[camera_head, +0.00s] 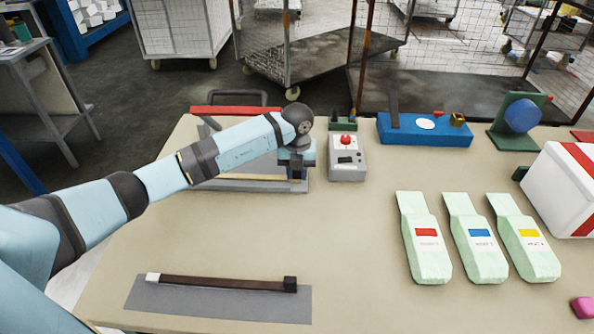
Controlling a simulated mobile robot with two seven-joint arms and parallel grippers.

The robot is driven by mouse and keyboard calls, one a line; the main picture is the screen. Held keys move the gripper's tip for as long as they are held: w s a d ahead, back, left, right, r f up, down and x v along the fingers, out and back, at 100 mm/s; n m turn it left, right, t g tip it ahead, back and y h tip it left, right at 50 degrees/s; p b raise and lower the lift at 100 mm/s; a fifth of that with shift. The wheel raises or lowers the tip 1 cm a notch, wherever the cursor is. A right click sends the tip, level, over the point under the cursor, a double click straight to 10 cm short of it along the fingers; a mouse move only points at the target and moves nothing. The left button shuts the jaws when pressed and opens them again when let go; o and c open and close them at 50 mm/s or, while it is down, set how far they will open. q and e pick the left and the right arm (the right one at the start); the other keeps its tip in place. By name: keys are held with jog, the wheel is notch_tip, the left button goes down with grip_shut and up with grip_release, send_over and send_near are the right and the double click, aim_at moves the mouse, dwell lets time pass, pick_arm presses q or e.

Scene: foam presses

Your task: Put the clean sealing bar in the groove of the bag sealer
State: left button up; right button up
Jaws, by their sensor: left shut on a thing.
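The bag sealer (258,187) stands at the back left of the table, with a red bar (235,111) and a dark handle at its rear. My left gripper (297,180) is at the sealer's right end, pointing down and shut. A pale, thin bar (245,177), which looks like the clean sealing bar, runs left from the gripper along the sealer's front. My arm hides part of the sealer, and I cannot tell whether the bar sits in the groove. A dark brown bar (222,284) with one white and one black end lies on a grey mat (150,297) at the front left.
A grey control box (346,172) with a red button stands just right of the sealer. Three pale green pouches (427,263), a blue block (400,134) and a white box with red stripes (560,190) are farther right. The table's middle is clear.

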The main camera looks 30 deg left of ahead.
pick_arm(q)
jog(key=o, duration=1)
jog(key=shift+f, duration=0.1)
jog(key=shift+r, duration=0.2)
notch_tip(320, 180, up, 12)
jog(key=shift+f+b, duration=0.1)
jog(key=shift+b, duration=0.2)
jog(key=shift+r, duration=0.2)
